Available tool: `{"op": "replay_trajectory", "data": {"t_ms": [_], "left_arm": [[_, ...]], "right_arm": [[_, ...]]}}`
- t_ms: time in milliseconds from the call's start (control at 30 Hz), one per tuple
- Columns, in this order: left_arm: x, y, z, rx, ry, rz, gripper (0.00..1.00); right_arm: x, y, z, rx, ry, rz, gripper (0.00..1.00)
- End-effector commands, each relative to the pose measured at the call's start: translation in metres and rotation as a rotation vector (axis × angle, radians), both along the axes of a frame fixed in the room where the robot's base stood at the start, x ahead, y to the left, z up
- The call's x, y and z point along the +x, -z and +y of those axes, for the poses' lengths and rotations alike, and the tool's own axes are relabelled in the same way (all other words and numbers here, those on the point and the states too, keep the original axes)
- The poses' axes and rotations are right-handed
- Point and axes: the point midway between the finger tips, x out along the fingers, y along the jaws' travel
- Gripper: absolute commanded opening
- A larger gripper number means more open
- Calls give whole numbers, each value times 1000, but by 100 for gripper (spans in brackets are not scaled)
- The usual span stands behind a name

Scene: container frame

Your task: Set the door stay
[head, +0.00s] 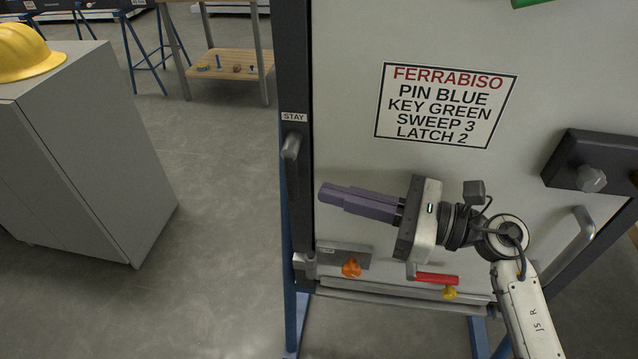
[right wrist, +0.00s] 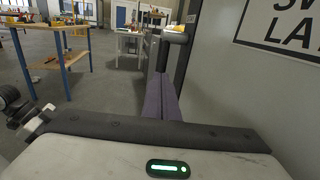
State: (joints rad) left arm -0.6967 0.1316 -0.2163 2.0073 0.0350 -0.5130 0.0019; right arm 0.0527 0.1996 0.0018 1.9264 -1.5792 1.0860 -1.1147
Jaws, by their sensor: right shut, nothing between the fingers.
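The door stay (head: 291,160) is a grey bar with a rounded top, hanging on the dark frame post just below a small label (head: 293,117) reading STAY. In the right wrist view the stay (right wrist: 174,37) shows as a dark-grey piece just beyond my fingers. My right gripper (head: 322,194) has purple fingers, shut and empty. In the head view it points left, its tips just right of the stay's lower part; whether they touch it I cannot tell. It also shows in the right wrist view (right wrist: 162,90). The door panel (head: 345,45) is pale grey. My left gripper is not in view.
A sign (head: 446,105) is on the panel. Below my gripper are an orange knob (head: 351,268), a red bar (head: 437,279) and a yellow knob (head: 449,293). A dark latch block (head: 592,165) and a handle (head: 570,243) are at right. A grey cabinet (head: 85,150) stands left; floor between is clear.

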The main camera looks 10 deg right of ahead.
Motion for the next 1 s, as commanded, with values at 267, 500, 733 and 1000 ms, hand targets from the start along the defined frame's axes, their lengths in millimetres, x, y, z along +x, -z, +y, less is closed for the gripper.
{"op": "replay_trajectory", "data": {"t_ms": [267, 500, 733, 1000], "left_arm": [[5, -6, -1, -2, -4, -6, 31], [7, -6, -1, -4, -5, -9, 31], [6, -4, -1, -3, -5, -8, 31], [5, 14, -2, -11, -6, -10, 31]], "right_arm": [[15, -1, 29, 1, 1, 0, 0], [16, 1, 32, 0, 1, 1, 0], [16, 1, 32, 2, 1, 0, 0], [17, 8, 35, 53, 0, -14, 0]]}}
